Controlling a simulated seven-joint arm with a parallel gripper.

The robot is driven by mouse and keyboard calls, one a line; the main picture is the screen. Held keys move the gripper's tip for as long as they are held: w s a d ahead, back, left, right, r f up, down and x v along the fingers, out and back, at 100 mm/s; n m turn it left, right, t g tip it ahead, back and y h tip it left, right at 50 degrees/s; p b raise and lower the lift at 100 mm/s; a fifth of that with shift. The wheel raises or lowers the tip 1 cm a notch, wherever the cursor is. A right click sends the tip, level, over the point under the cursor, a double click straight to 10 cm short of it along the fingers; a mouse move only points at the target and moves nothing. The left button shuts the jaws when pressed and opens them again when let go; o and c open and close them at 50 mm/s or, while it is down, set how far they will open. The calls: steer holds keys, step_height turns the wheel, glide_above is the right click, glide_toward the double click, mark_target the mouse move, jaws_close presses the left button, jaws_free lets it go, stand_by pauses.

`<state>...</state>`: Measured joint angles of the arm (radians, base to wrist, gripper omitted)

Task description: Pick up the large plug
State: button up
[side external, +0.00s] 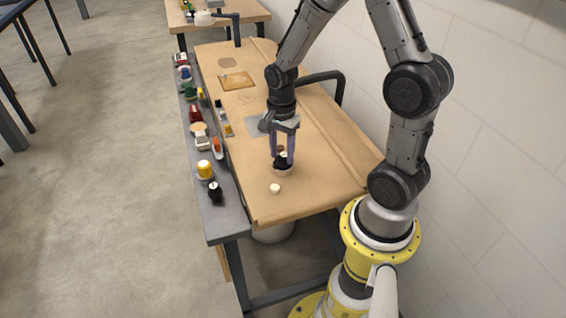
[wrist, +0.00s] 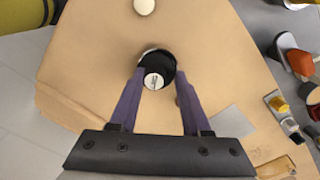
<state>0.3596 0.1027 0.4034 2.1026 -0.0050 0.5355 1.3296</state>
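What looks like the large plug is a round black piece (wrist: 160,63) with a silver-white top (wrist: 153,81) in the wrist view. In the side view the black piece (side external: 282,162) sits low beneath my gripper, with a pale ring or base (side external: 282,173) under it. My gripper (wrist: 160,78) is open and points down, its two purple fingers either side of the black piece. A gap shows at the right finger; I cannot tell whether the left finger touches. In the side view the fingers (side external: 283,150) hide part of the piece.
A small cream piece (side external: 275,188) lies nearby on the wooden table (side external: 325,185). A grey shelf (side external: 219,222) at the left carries several coloured items, including a yellow one (side external: 205,169) and a black one (side external: 215,192). A black curved bar (side external: 338,84) stands behind the gripper.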

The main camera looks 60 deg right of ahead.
steer(key=shift+s+a+f, duration=0.1)
steer(key=shift+s, duration=0.2)
jaws_close()
steer(key=shift+r, duration=0.35)
step_height(320, 180, up, 2)
steer(key=shift+r, duration=0.15)
steer(key=s+a+r, duration=0.4)
steer(key=s+r, duration=0.6)
steer(key=s, duration=0.2)
steer(key=shift+s+a, duration=0.4)
